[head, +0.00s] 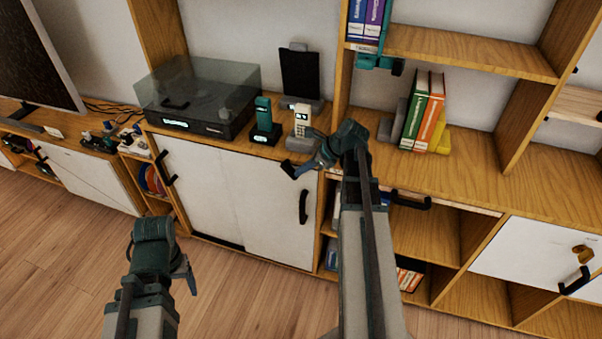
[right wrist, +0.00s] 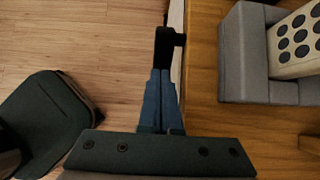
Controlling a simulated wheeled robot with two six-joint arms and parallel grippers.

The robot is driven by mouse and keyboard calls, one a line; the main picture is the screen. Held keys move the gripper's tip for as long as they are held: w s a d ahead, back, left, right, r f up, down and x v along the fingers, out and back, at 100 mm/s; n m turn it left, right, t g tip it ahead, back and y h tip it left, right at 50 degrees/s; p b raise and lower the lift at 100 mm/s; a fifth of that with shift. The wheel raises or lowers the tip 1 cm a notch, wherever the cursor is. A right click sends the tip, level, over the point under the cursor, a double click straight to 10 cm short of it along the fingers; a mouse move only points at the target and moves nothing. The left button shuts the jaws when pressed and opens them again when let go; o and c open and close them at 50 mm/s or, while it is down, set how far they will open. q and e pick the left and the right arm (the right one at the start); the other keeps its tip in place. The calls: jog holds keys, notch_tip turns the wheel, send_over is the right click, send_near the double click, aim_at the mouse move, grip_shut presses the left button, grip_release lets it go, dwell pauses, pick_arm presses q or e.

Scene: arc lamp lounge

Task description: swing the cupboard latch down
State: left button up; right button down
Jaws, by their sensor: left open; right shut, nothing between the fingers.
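A small brass-coloured latch piece (head: 583,252) sits near the upper edge of a white cupboard door (head: 520,254) at the far right in the head view. A black handle (head: 573,283) is just below it. My right gripper (head: 300,168) is shut and empty at the counter's front edge, well to the left of the latch. In the right wrist view its blue fingers (right wrist: 161,100) are together, with a black piece (right wrist: 167,45) at their ends; I cannot tell whether they touch it. My left gripper (head: 190,275) is open and empty, low over the floor.
A beige phone (head: 302,120) on a grey base and a teal phone (head: 263,113) stand behind my right gripper. A turntable (head: 200,95) is further left. Upright books (head: 423,110) stand on the counter. A black handle (head: 303,206) is on the middle cabinet. The counter's right side is clear.

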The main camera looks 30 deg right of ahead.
pick_arm(q)
jog(key=shift+f+b, duration=1.25)
jog(key=shift+f, duration=0.2)
pick_arm(e)
jog(key=shift+w+a+f, duration=0.1)
jog(key=shift+w+f, duration=0.05)
jog(key=shift+f, duration=0.6)
jog(key=shift+w+a+f, duration=0.1)
jog(key=shift+f, duration=0.6)
pick_arm(q)
jog(key=shift+f, duration=0.2)
pick_arm(e)
jog(key=shift+w+a+f, duration=0.1)
jog(key=shift+a+f, duration=0.05)
jog(key=shift+f, duration=0.05)
